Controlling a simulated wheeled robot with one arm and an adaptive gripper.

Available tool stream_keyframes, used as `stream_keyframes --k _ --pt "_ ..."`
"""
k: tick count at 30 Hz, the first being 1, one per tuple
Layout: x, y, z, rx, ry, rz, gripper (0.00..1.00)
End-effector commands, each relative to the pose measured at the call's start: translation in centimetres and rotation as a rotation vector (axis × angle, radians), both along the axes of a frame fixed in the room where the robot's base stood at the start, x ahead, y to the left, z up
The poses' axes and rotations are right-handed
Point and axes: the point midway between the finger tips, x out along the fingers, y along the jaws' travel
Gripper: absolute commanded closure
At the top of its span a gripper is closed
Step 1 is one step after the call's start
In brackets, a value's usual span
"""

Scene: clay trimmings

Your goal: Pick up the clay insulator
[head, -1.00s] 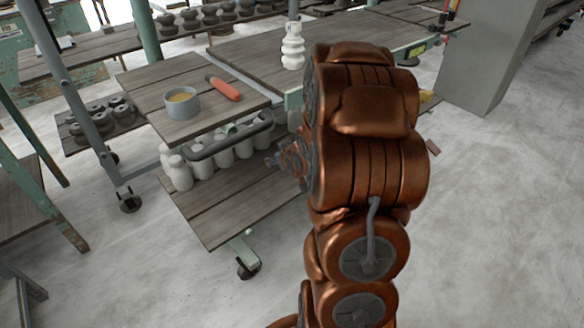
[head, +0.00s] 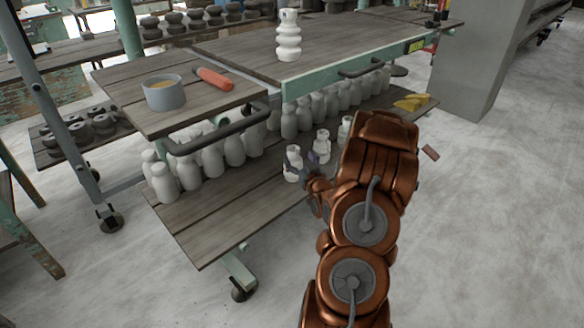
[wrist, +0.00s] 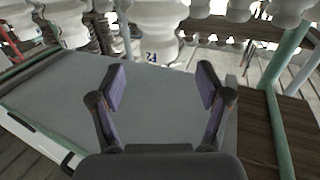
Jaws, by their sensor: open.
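Three ribbed white clay insulators stand on the cart's lower shelf near my gripper: a near one (head: 292,164), a middle one (head: 322,146) and a farther one (head: 345,128), partly hidden by my arm. A similar white insulator (head: 288,36) stands upright on the upper tabletop. My gripper (head: 309,168) is low beside the near insulator, partly hidden by my wrist. In the wrist view my gripper (wrist: 160,85) has its two fingers spread with nothing between them. A marked white insulator (wrist: 155,22) shows beyond the fingertips, cut by the top edge.
Several white bottle-shaped pieces (head: 212,160) stand in rows on the lower shelf (head: 215,215). The upper board holds a grey cup (head: 164,95) and an orange-handled tool (head: 214,78). A green table edge (head: 335,78) and dark handle overhang the shelf. Yellow pieces (head: 411,102) lie at its far end.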

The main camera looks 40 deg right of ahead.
Motion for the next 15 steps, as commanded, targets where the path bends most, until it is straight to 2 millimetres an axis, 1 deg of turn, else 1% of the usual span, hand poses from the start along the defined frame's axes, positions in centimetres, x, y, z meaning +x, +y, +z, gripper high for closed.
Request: stream_keyframes --k 1,5,15 --pt "0.5 -0.1 0.0 -0.001 0.000 0.002 0.23" --pt "1.3 -0.5 0.0 -0.001 0.000 0.001 0.23" --pt "4.9 -1.9 0.1 -0.001 0.000 0.005 0.23"
